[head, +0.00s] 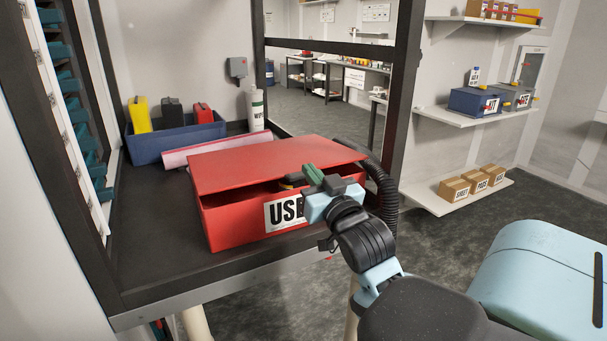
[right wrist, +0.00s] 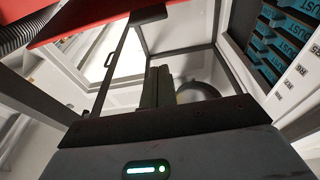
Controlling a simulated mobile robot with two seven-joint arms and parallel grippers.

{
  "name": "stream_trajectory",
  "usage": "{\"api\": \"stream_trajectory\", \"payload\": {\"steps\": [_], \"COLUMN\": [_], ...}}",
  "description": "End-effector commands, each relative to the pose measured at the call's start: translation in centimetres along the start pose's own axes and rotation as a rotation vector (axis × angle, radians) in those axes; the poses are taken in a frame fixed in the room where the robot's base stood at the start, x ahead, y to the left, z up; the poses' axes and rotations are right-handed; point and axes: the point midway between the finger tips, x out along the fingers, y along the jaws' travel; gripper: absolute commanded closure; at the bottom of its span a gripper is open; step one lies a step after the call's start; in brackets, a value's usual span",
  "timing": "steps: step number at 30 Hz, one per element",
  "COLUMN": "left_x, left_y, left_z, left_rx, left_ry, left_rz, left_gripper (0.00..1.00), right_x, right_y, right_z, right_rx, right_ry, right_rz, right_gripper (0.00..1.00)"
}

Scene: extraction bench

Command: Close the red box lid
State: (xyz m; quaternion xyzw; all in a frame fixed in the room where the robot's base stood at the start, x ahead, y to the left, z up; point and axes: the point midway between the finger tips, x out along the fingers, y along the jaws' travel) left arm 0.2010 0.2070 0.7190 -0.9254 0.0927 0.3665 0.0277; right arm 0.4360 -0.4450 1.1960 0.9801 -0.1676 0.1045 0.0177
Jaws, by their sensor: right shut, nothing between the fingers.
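The red box (head: 235,228) stands on the dark bench top, with a white label reading "USE" on its front, partly covered by my arm. Its red lid (head: 265,162) is tilted slightly open, leaving a dark gap along the front. Something dark and yellow (head: 290,182) shows in that gap. My right gripper (head: 312,174) is shut and empty at the box's front right, its fingers overlapping the lid's front edge in the head view; contact cannot be told. In the right wrist view its fingers (right wrist: 159,86) are together, with the red lid (right wrist: 100,14) above. My left gripper is not in view.
A blue bin (head: 175,143) with yellow, black and red containers stands behind the box, beside a white wipes canister (head: 255,110). A pink-and-white item (head: 210,150) lies behind the lid. A black corrugated hose (head: 388,195) hangs right of the box, near a dark frame post (head: 403,90).

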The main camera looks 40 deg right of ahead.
Motion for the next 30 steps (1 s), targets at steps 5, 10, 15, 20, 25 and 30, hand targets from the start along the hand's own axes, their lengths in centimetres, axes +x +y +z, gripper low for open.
{"api": "stream_trajectory", "payload": {"steps": [5, 10, 15, 20, 25, 30], "left_x": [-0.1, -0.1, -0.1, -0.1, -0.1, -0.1], "left_y": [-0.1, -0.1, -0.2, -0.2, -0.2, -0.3], "left_z": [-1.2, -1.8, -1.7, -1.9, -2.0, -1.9], "left_rx": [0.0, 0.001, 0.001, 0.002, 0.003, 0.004], "left_ry": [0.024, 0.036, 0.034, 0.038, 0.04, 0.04], "left_rz": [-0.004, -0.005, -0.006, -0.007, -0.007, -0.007], "left_gripper": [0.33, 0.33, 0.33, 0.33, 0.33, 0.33], "right_x": [3.2, 5.6, 5.4, 4.9, 4.7, 4.7], "right_y": [0.0, 0.0, 0.0, 0.0, 0.0, 0.0], "right_z": [-0.4, -0.3, 1.8, 3.0, 3.7, 3.7], "right_rx": [0.001, 0.001, -0.001, 0.001, 0.0, 0.0], "right_ry": [0.006, 0.005, -0.003, 0.001, 0.001, 0.002], "right_rz": [0.0, 0.001, 0.0, 0.001, 0.001, 0.0], "right_gripper": [1.0, 1.0, 1.0, 1.0, 1.0, 1.0]}}
